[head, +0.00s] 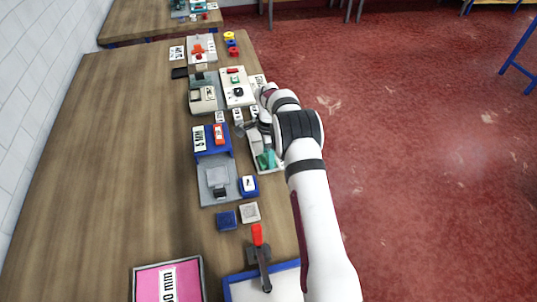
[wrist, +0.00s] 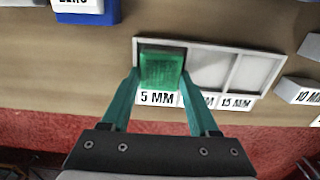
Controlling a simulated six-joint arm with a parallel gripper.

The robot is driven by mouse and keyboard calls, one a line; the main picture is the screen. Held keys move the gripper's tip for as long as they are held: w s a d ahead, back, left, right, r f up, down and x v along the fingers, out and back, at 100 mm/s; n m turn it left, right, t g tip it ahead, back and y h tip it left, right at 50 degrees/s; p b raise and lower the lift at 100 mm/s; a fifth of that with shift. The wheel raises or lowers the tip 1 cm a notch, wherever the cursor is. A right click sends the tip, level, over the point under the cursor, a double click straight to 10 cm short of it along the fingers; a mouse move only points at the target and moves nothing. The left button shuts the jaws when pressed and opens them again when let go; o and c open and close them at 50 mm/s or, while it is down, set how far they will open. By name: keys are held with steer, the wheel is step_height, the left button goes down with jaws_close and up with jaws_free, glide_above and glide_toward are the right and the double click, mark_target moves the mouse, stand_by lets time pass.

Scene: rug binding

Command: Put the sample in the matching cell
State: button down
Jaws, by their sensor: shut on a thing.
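A green, textured square sample (wrist: 162,70) sits between my gripper's teal fingertips (wrist: 160,78) in the wrist view. My gripper is shut on it. The sample is over or in the left cell of a pale tray (wrist: 206,44), above the label "5 MM" (wrist: 157,98). I cannot tell whether it touches the cell floor. The middle and right cells are empty; the middle label is partly hidden by a finger, the right one reads "15 MM" (wrist: 235,102). In the head view my arm partly hides the tray (head: 256,154), and my gripper (head: 266,158) is low over it.
The table's left side is clear.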

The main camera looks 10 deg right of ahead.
steer(key=shift+f, duration=0.1)
steer(key=shift+f, duration=0.55)
steer(key=shift+c, duration=0.7)
jaws_free()
step_height(320, 180, up, 13)
steer(key=s+a+r+n, duration=0.3)
steer(key=s+r, duration=0.5)
steer(key=r, duration=0.1)
steer(key=s+a+n, duration=0.1)
steer(key=s+n, duration=0.2)
steer(key=s, duration=0.8)
steer(key=s+a+n+y, duration=0.1)
steer(key=s+a+n, duration=0.1)
steer(key=s, duration=0.9)
steer(key=s+a+n, duration=0.1)
steer(key=s+n, duration=0.3)
steer(key=s, duration=0.6)
steer(key=shift+s+a+r+y, duration=0.4)
